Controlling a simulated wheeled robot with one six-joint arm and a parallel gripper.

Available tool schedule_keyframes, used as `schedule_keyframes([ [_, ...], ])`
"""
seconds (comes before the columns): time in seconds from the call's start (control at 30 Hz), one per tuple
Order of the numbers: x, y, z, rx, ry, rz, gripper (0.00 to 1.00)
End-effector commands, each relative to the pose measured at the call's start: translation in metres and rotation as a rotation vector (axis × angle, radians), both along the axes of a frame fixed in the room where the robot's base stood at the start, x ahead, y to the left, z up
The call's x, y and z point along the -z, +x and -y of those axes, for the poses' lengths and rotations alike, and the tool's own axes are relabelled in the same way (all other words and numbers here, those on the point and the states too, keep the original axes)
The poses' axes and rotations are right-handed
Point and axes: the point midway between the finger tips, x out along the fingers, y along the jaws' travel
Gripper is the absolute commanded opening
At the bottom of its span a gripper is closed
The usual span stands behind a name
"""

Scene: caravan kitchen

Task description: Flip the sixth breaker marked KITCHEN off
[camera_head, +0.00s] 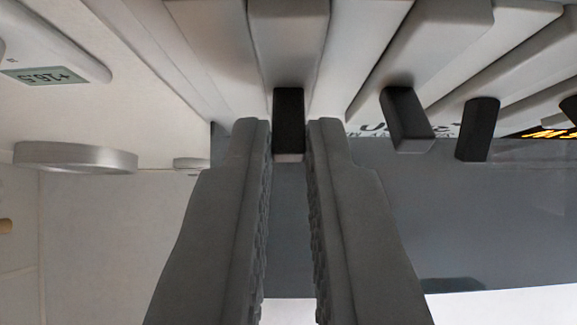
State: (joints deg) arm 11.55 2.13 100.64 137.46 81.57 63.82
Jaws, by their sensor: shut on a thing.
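A row of pale grey breakers (350,40) runs across the top of the view, each with a black toggle. My gripper (288,142) is at the leftmost black toggle (289,122) in view, with one finger on each side. It is shut on this toggle, though thin gaps seem to show beside it. The toggle sticks out towards the gripper. Two more toggles, the nearer one (406,120) and a farther one (478,128), stand to the right, clear of the fingers. The KITCHEN marking cannot be read here.
A white unit with a small display (45,76) is at upper left. A round silver knob (75,158) sits below it. A dark grey panel (480,220) with partly hidden lettering lies behind the toggles. Orange lettering (553,133) shows at the right edge.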

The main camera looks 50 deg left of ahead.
Motion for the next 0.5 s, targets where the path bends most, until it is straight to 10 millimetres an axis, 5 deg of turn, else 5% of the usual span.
schedule_keyframes([
  [0.1, 0.0008, 0.0003, 0.0002, 0.000, 0.000, -0.002, 0.00],
  [0.13, 0.0008, 0.0003, 0.0002, 0.000, 0.000, -0.002, 0.16],
  [0.23, 0.0006, 0.0003, 0.0001, 0.001, 0.000, -0.001, 0.32],
  [0.5, 0.0007, 0.0000, 0.0004, 0.000, -0.001, -0.001, 0.32],
])
